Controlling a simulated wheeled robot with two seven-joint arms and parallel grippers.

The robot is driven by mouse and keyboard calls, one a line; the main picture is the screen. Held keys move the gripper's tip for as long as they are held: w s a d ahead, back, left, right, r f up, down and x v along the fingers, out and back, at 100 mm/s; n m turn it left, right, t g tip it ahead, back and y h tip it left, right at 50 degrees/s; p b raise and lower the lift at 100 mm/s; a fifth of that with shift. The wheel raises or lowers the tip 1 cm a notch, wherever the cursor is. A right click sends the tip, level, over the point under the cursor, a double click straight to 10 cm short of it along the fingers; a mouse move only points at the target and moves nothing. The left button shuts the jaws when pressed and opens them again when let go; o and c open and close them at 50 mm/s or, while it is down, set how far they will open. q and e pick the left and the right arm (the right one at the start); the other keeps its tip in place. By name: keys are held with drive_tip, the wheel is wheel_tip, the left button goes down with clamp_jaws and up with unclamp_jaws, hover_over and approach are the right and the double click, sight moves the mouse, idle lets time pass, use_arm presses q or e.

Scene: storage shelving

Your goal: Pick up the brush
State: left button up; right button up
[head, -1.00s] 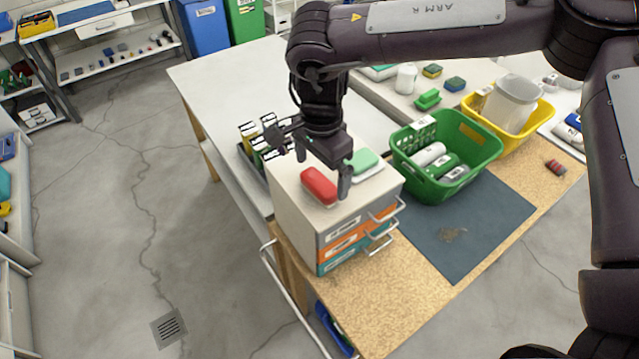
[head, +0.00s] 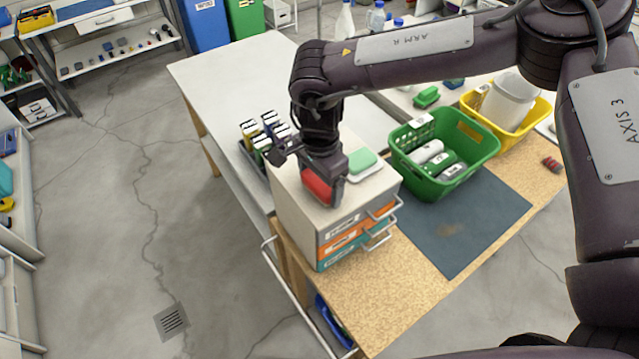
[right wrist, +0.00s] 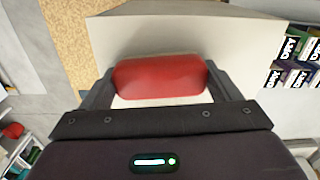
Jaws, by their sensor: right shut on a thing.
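The brush appears to be the red, rounded block (head: 316,187) on top of the small drawer cabinet (head: 291,199). My right gripper (head: 312,178) has come down over it from above. In the right wrist view the red brush (right wrist: 160,77) lies crosswise between the two dark fingers (right wrist: 163,84), with one finger against each end. The gripper is shut on it. I cannot tell whether the brush still touches the cabinet top. In the head view the gripper hides part of it. My left gripper is not in view.
A green block on a white base (head: 361,163) lies close beside the gripper on the cabinet. Upright labelled cartons (head: 262,142) stand behind left. A green basket (head: 478,160) and yellow bin (head: 509,138) stand to the right. The dark mat (head: 465,228) is mostly clear.

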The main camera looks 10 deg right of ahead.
drive_tip(key=shift+r, duration=0.1)
drive_tip(key=shift+r+b, duration=0.35)
drive_tip(key=shift+r, duration=0.2)
wheel_tip(320, 180, up, 9)
drive_tip(key=b, duration=0.3)
wheel_tip(320, 180, up, 8)
hover_over(320, 181)
drive_tip(key=shift+a+r, duration=0.1)
drive_tip(key=shift+r, duration=0.8)
